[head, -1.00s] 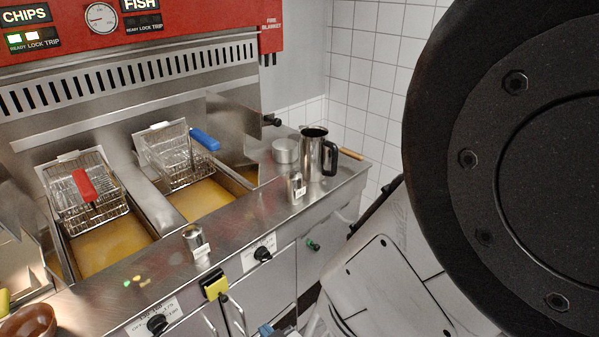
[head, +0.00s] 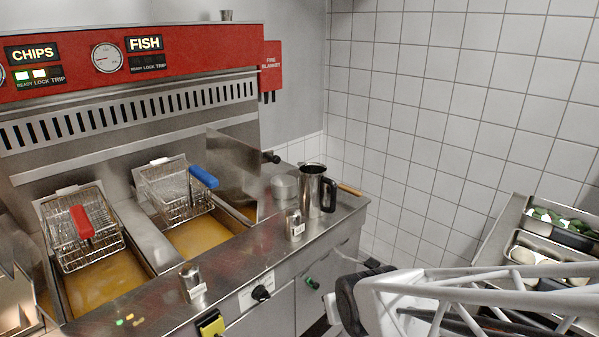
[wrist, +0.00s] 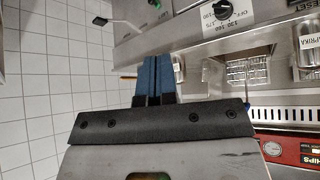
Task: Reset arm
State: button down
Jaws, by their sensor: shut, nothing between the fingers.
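In the wrist view my gripper (wrist: 157,80) shows with its two blue fingers shut together and nothing between them. It is in front of the fryer counter (wrist: 165,38), which appears rotated in that view. In the head view the gripper's fingers do not show. A white lattice part, apparently of my arm, crosses the lower right there.
The fryer has a red-handled basket (head: 82,230) and a blue-handled basket (head: 175,187) over oil. A steel jug (head: 311,190), a small pot (head: 284,188) and shakers (head: 192,281) stand on the counter. Food trays (head: 560,228) are at right, near a white tiled wall (head: 430,120).

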jog(key=s+d+r+m+g+h, duration=0.1)
jog(key=s+d+r+m+g, duration=0.2)
jog(key=s+d+r, duration=0.6)
jog(key=s+r+g, duration=0.1)
jog(key=s+r, duration=0.2)
jog(key=r, duration=0.1)
jog(key=shift+d+g+h, duration=0.3)
jog(key=shift+d+h, duration=0.1)
jog(key=shift+f, duration=0.1)
dwell(0.4)
